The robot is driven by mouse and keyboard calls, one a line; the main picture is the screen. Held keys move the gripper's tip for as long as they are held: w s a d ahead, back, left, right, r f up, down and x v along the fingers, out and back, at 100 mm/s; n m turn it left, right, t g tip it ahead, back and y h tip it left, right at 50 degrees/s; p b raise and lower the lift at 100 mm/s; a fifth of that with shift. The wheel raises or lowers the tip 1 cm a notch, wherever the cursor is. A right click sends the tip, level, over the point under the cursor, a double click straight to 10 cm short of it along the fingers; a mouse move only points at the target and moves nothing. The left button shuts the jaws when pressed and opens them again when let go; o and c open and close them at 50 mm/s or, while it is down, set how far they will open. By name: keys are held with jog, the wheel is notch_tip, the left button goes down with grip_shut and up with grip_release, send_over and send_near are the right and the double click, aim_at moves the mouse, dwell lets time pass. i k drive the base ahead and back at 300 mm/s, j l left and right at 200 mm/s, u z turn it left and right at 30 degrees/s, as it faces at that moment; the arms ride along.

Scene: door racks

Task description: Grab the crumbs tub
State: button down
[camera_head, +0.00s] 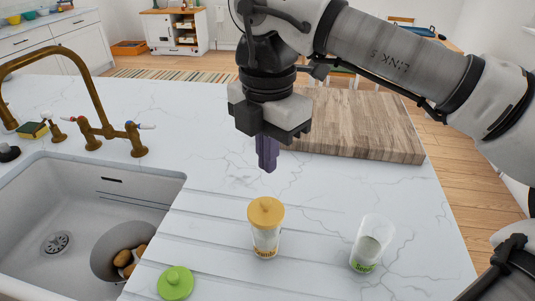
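A clear tub with a yellow lid (266,228) stands upright on the white counter, with orange lettering near its base. A second clear tub (371,243), open on top with pale contents and green lettering, stands to its right. My gripper (267,166) points down above the counter, apart from both tubs and above and behind the yellow-lidded one in the picture. Its fingers overlap in this view, so their opening is hidden; no held object shows.
A loose green lid (176,283) lies on the counter at front left. A sink (40,190) with a bowl (118,249) in it and a brass tap (92,97) are at left. A thick wooden board (365,125) lies behind the tubs. Bare counter surrounds the tubs.

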aim_at(266, 243)
jog(key=k, duration=1)
